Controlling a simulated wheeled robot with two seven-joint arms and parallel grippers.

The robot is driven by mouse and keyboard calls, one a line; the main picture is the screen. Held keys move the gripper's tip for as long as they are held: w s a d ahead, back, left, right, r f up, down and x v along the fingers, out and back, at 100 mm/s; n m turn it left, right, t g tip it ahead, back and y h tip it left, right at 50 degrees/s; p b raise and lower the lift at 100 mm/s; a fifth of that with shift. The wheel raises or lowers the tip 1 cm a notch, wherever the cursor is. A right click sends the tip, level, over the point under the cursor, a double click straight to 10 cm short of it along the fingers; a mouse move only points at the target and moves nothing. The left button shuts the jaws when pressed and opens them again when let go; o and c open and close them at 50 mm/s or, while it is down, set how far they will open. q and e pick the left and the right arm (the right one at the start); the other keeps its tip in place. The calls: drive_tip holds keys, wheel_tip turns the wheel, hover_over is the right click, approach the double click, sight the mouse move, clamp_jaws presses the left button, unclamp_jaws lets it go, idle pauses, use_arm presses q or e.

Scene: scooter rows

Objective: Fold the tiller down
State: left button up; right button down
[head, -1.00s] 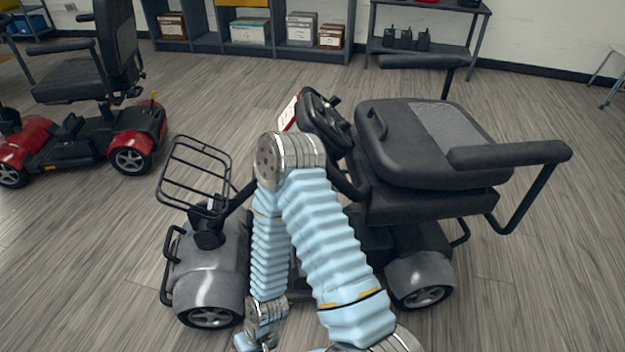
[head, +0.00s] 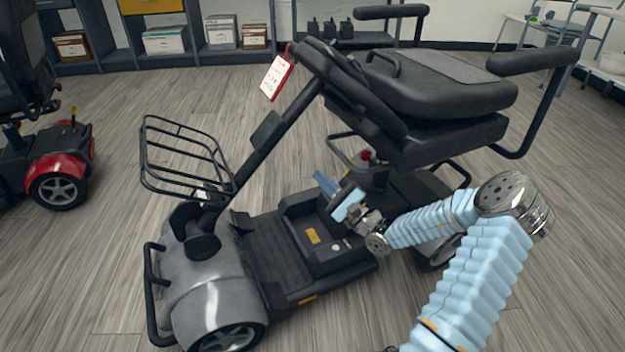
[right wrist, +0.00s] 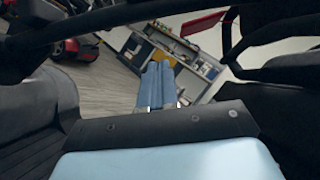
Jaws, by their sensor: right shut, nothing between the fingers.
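The grey scooter's black tiller (head: 270,140) slants up from the front body and leans back toward the seat. Its handlebar head (head: 335,70) overlaps the seat's front edge in the head view, with a red-and-white tag (head: 276,78) hanging from it. Whether they touch I cannot tell. My right gripper (head: 325,183) is below the handlebar, over the footwell and in front of the seat, apart from the tiller column. In the right wrist view its blue fingers (right wrist: 157,85) are together and empty. My left gripper is out of view.
The black seat (head: 440,85) with armrests overhangs my right gripper. A wire basket (head: 180,155) sits at the scooter's front. A red scooter (head: 60,170) stands at the left. Shelves (head: 170,20) line the back wall. The floor between is open.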

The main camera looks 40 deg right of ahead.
drive_tip(key=w+a+r+b, duration=0.1)
drive_tip(key=w+a+r, duration=0.3)
drive_tip(key=w+r, duration=0.2)
drive_tip(key=shift+w+a+b, duration=0.35)
drive_tip(key=shift+w, duration=0.85)
drive_tip(key=shift+w+a+r+n+p, duration=0.1)
drive_tip(key=shift+a+r+n+p, duration=0.55)
drive_tip(key=shift+p, duration=0.6)
